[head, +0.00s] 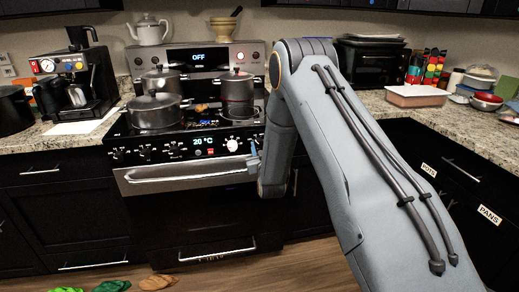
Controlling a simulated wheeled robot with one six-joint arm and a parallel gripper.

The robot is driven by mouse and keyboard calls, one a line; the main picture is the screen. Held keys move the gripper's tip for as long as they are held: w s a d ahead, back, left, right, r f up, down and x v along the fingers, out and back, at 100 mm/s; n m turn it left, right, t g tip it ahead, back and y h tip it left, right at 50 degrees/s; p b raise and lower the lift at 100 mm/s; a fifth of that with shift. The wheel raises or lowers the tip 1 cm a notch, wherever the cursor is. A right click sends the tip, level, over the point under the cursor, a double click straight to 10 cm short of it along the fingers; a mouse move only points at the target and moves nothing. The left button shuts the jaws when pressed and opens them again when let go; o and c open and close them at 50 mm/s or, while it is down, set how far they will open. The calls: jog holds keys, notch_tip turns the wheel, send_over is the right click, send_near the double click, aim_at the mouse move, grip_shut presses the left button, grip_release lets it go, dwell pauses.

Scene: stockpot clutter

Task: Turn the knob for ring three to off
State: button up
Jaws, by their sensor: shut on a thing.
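The black stove (200,205) stands at the centre, with a row of knobs along its front panel. Dark knobs (146,151) sit on the left part, and a larger pale knob (232,145) sits right of the 20 °C display (205,141). My gripper (253,158) is at the right end of this panel, partly hidden by my arm. It is shut on what appears to be a stove knob there, which is mostly hidden. The ring labels are too small to read, so I cannot tell which knob is ring three or its setting.
A wide pot (155,112), another pot (160,80) and a tall pot (237,90) stand on the cooktop. The oven handle (185,175) sticks out below the knobs. A coffee machine (72,80) is at left. Green and orange items lie on the floor.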

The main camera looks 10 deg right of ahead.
jog(key=shift+f+n+b, duration=0.1)
jog(key=shift+n+b, duration=0.65)
jog(key=shift+n, duration=1.55)
jog(key=o, duration=1)
jog(key=shift+o, duration=0.2)
jog(key=shift+s, duration=0.1)
jog(key=s+b, duration=0.1)
jog(key=s, duration=0.6)
jog(key=shift+s+a+f, duration=0.15)
jog(key=shift+s+a, duration=0.05)
jog(key=shift+s, duration=0.1)
